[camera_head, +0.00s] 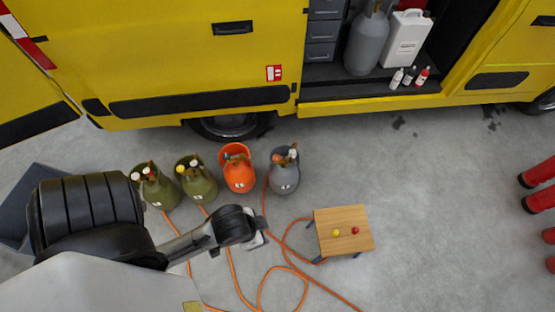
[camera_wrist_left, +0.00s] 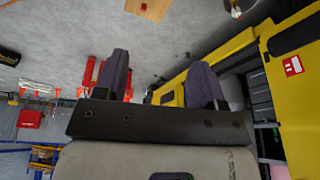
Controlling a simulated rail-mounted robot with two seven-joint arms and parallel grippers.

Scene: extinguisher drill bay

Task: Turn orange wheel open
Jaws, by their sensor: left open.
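A row of gas cylinders stands on the floor in front of the van: two olive green ones (camera_head: 159,190) (camera_head: 199,185), an orange one (camera_head: 239,177) and a grey one (camera_head: 285,180). Small coloured valve parts sit on their tops; a reddish-orange part (camera_head: 281,158) shows on the grey one. They are too small to tell which is the orange wheel. My left gripper (camera_head: 262,240) is below the row, apart from the cylinders. In the left wrist view its two fingers (camera_wrist_left: 160,82) are wide apart with nothing between them. My right gripper is not in view.
A small wooden table (camera_head: 345,243) with a yellow and a red piece stands right of my left gripper. Orange hoses (camera_head: 262,290) loop over the floor. The yellow van (camera_head: 170,50) blocks the back. Bare floor (camera_head: 440,220) lies to the right.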

